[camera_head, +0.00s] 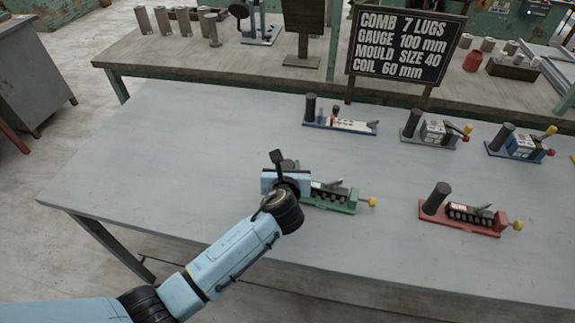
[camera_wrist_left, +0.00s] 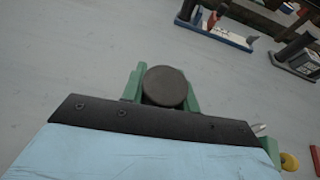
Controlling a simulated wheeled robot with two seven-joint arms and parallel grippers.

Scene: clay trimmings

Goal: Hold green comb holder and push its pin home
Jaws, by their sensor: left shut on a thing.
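The green comb holder (camera_head: 340,205) lies on the grey table with a row of lugs along its body. Its yellow-knobbed pin (camera_head: 368,202) sticks out at the right end, with shaft showing at the knob. My left gripper (camera_head: 284,180) is at the holder's left end, shut around its dark upright post. In the left wrist view the round post top (camera_wrist_left: 165,86) sits between two green pieces, just beyond my gripper body. The yellow knob (camera_wrist_left: 289,161) shows there at lower right; most of the holder is hidden. My right gripper is not in view.
A red holder (camera_head: 462,216) stands to the right. White-blue (camera_head: 340,124), grey (camera_head: 428,138) and blue (camera_head: 515,151) holders stand behind. A black sign (camera_head: 405,45) reads comb 7 lugs, gauge 100 mm. The table's left part is clear.

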